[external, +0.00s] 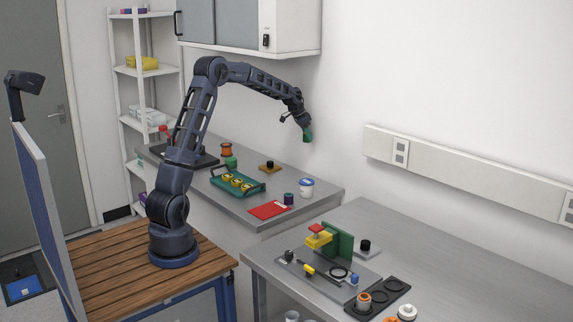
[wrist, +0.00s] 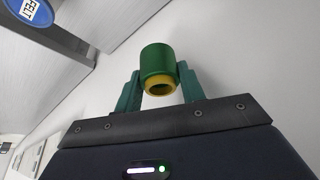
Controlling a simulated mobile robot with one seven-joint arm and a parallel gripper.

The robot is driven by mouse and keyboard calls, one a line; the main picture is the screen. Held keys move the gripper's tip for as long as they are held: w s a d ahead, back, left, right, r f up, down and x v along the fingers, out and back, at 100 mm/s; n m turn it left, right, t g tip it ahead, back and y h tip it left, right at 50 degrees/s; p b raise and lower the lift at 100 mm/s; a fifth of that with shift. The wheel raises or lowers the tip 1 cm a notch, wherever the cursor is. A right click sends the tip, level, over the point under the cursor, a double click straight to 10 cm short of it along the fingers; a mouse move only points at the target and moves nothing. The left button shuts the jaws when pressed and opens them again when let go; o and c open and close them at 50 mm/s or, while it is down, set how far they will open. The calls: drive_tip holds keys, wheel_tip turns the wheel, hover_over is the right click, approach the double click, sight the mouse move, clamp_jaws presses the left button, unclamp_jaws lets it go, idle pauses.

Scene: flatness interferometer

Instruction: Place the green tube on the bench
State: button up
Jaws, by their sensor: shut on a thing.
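My gripper (external: 305,124) is raised above the back bench (external: 222,199), near the wall. In the wrist view its two teal fingers (wrist: 160,90) are shut on the green tube (wrist: 157,62), which has a yellow ring around its open end. The tube shows as a small green shape (external: 307,135) at the gripper's tip in the external view, well clear of the bench top. A second bench (external: 440,240) stands at the front right with fixtures on it.
A cabinet (external: 285,25) hangs above. The front bench's rear is clear.

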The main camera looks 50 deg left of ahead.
drive_tip(key=s+a+n+y, duration=0.1)
drive_tip(key=s+a+n, duration=0.15)
drive_tip(key=a, duration=1.55)
drive_tip(key=s+a+n, duration=0.1)
drive_tip(key=s+a, duration=0.3)
drive_tip(key=a, duration=1.5)
drive_tip(key=shift+m+t, duration=0.25)
drive_tip(key=shift+t, duration=0.05)
wheel_tip(320, 180, down, 19)
drive_tip(key=shift+s+d+r, duration=0.1)
drive_tip(key=shift+d, duration=0.05)
drive_tip(key=o, duration=1)
drive_tip(key=shift+f, duration=0.2)
drive_tip(key=shift+v, duration=6.15)
